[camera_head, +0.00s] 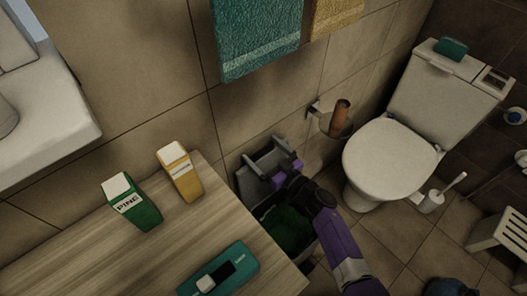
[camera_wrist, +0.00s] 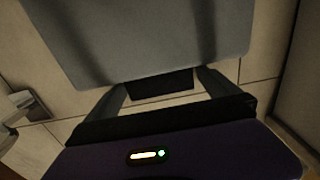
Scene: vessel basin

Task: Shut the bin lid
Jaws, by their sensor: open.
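The bin (camera_head: 262,207) stands on the floor just beyond the wooden counter, with green contents showing inside. Its grey lid (camera_head: 262,158) is raised, standing up at the back near the tiled wall. My gripper (camera_head: 277,168) is over the bin, close to the raised lid, and hides part of it. In the wrist view my gripper (camera_wrist: 160,84) has its two dark fingers spread apart. The flat grey lid (camera_wrist: 145,38) fills the top, just beyond the fingertips. A dark block (camera_wrist: 155,88) shows between them; whether anything touches cannot be told.
The wooden counter (camera_head: 110,255) borders the bin on the left, holding a green box (camera_head: 132,203), a yellow box (camera_head: 180,172) and a teal device (camera_head: 222,273). A paper holder (camera_head: 329,119) is on the wall, right of the lid. The toilet (camera_head: 390,155) stands farther right.

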